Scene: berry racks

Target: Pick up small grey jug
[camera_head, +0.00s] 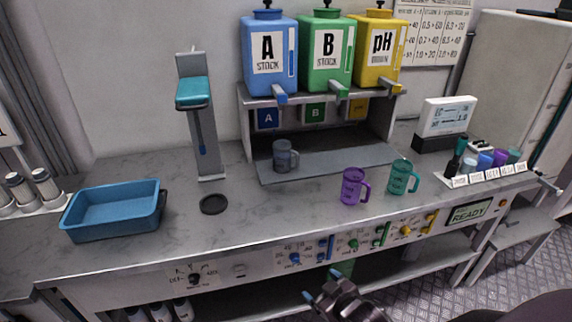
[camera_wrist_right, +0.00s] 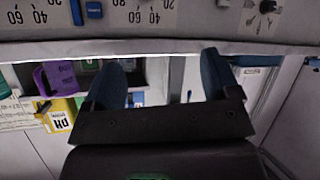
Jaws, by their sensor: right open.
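The small grey jug (camera_head: 285,156) stands upright on the grey mat under the A and B containers, its handle to the right. A purple jug (camera_head: 354,187) and a teal jug (camera_head: 400,177) stand on the bench to its right, nearer the front. My right gripper (camera_head: 322,285) is open and empty, in front of the bench's control panel and well short of the grey jug. Its two blue-tipped fingers (camera_wrist_right: 160,76) show apart in the right wrist view, with nothing between them. The grey jug cannot be made out there. My left gripper is not in view.
A blue tray (camera_head: 115,211) sits at the left, with a black disc (camera_head: 214,204) beside it. A dispenser stand (camera_head: 203,140) rises left of the grey jug. The container shelf (camera_head: 322,94) hangs over the mat (camera_head: 325,166). The bench front between disc and purple jug is clear.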

